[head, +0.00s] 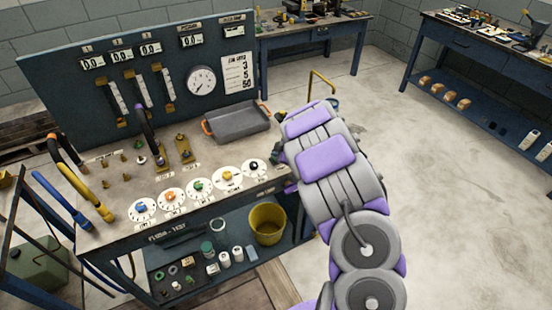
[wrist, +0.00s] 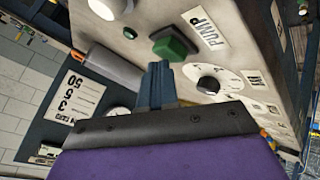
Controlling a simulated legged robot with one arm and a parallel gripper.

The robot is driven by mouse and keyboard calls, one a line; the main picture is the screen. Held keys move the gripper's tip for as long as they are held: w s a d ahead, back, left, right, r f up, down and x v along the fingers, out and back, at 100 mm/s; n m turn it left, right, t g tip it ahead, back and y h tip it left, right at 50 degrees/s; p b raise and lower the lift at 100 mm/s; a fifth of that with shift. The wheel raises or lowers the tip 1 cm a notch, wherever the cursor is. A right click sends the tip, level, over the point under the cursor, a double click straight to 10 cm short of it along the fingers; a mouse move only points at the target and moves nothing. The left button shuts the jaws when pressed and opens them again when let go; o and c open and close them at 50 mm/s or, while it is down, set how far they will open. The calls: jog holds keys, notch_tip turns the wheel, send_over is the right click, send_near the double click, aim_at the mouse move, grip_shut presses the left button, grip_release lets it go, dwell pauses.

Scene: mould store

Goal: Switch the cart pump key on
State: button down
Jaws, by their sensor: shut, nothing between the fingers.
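In the wrist view a green block-shaped key (wrist: 172,43) on a dark base sits beside the PUMP label (wrist: 207,29) on the pale bench top. My gripper (wrist: 159,70) is shut and empty, its dark fingertips close to the key. I cannot tell whether they touch it. In the head view my gripper (head: 282,165) is at the right end of the flow-test bench (head: 115,205). My own arm hides most of it there. A small dark green thing (head: 274,157) by it looks like the same key.
A white dial with a black knob (wrist: 208,85) is beside the key. In the head view several dials, including a yellow-knobbed one (head: 227,176), line the bench front. A grey tray (head: 236,123) lies behind. A yellow bucket (head: 267,224) stands on the lower shelf. The floor to the right is clear.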

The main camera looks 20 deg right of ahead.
jog(key=shift+r, duration=0.1)
jog(key=shift+r+p, duration=0.75)
jog(key=shift+p, duration=0.45)
notch_tip(320, 180, up, 6)
jog(key=p, duration=0.6)
